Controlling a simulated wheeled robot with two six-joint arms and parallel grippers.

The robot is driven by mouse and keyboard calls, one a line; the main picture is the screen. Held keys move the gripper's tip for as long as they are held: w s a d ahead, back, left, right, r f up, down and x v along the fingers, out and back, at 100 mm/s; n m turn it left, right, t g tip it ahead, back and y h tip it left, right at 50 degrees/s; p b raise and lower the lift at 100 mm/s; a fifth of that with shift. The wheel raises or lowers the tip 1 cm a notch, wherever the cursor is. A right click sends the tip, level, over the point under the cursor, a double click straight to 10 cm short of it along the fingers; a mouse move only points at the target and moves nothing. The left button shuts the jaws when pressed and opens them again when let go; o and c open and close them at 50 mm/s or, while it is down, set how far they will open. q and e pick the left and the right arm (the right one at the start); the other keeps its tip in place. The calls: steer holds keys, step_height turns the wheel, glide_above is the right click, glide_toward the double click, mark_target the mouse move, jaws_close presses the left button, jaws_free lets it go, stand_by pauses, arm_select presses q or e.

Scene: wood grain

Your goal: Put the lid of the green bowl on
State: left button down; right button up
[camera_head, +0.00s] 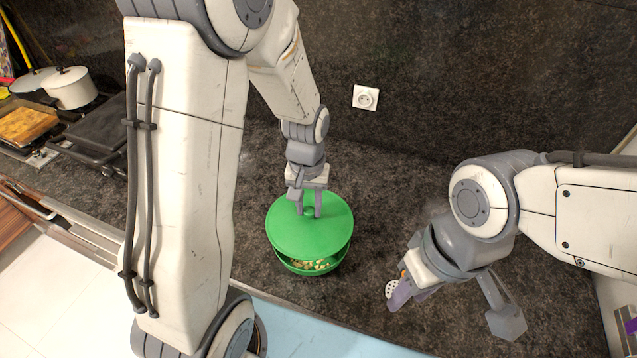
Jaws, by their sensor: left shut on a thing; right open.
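The green lid (315,238) is over the green bowl (322,271) in the middle of the dark counter. The lid sits slightly toward the back, and a gap at the front shows small pale pieces (312,265) inside the bowl. My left gripper (309,212) reaches down from above and is shut on the lid's knob, which its fingers partly hide. I cannot tell whether the lid touches the bowl's rim at the back. My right gripper (398,294) is open, low over the counter to the right of the bowl, and apart from it.
A white pot (70,88) stands on the stove at the far left, near a cutting board (27,125). A wall socket (365,97) is on the dark back wall. The counter (385,200) right of the bowl is clear. A small round perforated white thing (391,289) shows beside my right gripper.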

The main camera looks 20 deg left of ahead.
mark_target(311, 222)
arm_select(q)
steer(key=shift+w, duration=0.35)
arm_select(e)
steer(key=shift+w, duration=0.35)
arm_select(q)
steer(key=shift+r, duration=0.1)
arm_select(e)
steer(key=shift+r, duration=0.15)
arm_select(q)
steer(key=shift+s+f, duration=0.1)
steer(key=shift+f, duration=0.3)
step_height(311, 222, down, 4)
steer(key=b, duration=0.3)
steer(key=shift+f, duration=0.15)
arm_select(e)
step_height(311, 222, down, 4)
steer(key=shift+r, duration=0.15)
steer(key=shift+r, duration=0.4)
arm_select(q)
steer(key=shift+f+b, duration=0.6)
steer(key=shift+f, duration=0.3)
arm_select(e)
steer(key=shift+f, duration=0.75)
